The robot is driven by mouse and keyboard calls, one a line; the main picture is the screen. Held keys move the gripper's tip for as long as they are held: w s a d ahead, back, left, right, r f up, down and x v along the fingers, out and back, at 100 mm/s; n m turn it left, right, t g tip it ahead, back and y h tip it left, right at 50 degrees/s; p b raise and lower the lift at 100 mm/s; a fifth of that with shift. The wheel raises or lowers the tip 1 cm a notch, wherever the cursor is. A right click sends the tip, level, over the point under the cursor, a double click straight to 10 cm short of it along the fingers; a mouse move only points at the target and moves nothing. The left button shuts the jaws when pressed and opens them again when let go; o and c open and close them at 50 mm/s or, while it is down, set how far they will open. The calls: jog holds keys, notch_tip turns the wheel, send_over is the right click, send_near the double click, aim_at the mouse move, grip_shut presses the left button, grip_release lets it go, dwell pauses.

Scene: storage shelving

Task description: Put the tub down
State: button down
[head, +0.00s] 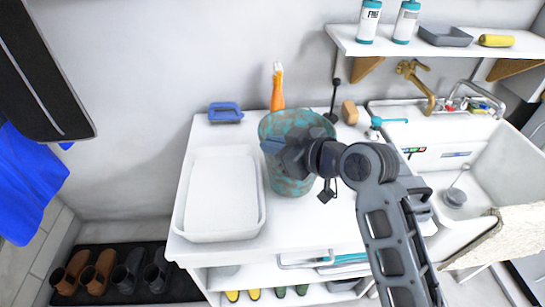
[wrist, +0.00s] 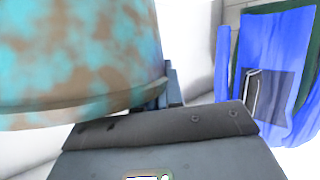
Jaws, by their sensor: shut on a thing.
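The tub (head: 287,178) is a round container mottled teal and rusty brown. In the head view it is upright over the white counter, just right of the white tray. My gripper (head: 277,147) is at the tub's upper side and shut on it, and my wrist hides part of its rim and right side. In the wrist view the tub (wrist: 75,60) fills the upper left, and one finger of my gripper (wrist: 172,88) shows beside it. I cannot tell whether its base touches the counter.
A white tray (head: 190,225) takes up the counter's left side. A blue brush (head: 225,112), an orange bottle (head: 278,88) and a wooden block (head: 350,112) stand behind. A sink (head: 480,165) is at right. The counter's front (head: 300,236) is clear.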

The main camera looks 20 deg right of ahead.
jog(key=shift+a+f, duration=0.2)
jog(key=shift+f, duration=1.95)
jog(key=c, duration=1.3)
grip_release()
jog(key=b+v, duration=0.1)
jog(key=v, duration=1.1)
jog(key=shift+r, duration=0.1)
jog(key=shift+w, duration=0.1)
